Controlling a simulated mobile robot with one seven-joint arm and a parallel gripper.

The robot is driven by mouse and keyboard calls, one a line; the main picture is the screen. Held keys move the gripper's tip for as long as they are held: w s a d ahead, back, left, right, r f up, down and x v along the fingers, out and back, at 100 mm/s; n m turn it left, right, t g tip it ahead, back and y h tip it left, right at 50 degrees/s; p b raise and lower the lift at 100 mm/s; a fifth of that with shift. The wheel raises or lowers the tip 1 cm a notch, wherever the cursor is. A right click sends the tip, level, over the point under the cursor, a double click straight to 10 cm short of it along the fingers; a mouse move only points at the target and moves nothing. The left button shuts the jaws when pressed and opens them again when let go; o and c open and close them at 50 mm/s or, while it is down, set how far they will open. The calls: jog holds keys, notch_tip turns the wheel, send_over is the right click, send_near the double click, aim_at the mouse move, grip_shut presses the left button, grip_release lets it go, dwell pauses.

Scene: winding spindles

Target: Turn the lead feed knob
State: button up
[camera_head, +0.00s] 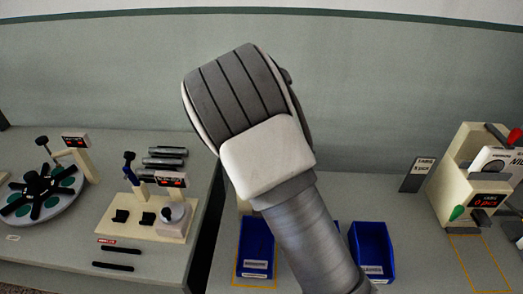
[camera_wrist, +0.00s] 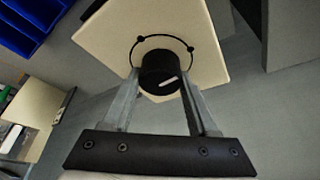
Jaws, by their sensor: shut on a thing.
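A black round knob (camera_wrist: 157,64) with a white pointer mark sits on the face of a cream box (camera_wrist: 105,38) in the wrist view. A thin dark arc with small dots runs around the knob. I take this as the lead feed knob, though no label on it can be read. My gripper (camera_wrist: 160,80) has its two fingers on either side of the knob and is shut on it. The white mark points toward the lower left and upper right of the picture. In the head view my arm hides the gripper and the knob.
Blue bins (camera_head: 371,250) stand on the table beside my arm. A cream label machine (camera_head: 452,190) with a red display is at the right. On the left table are a cream fixture (camera_head: 120,226) and a round turntable (camera_head: 68,205).

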jog(key=shift+m+g, duration=0.3)
jog(key=shift+m, duration=0.2)
jog(key=o, duration=1.4)
jog(key=shift+c, duration=0.2)
jog(key=v, duration=1.7)
jog(key=shift+a, duration=0.3)
jog(key=shift+s+r, duration=0.15)
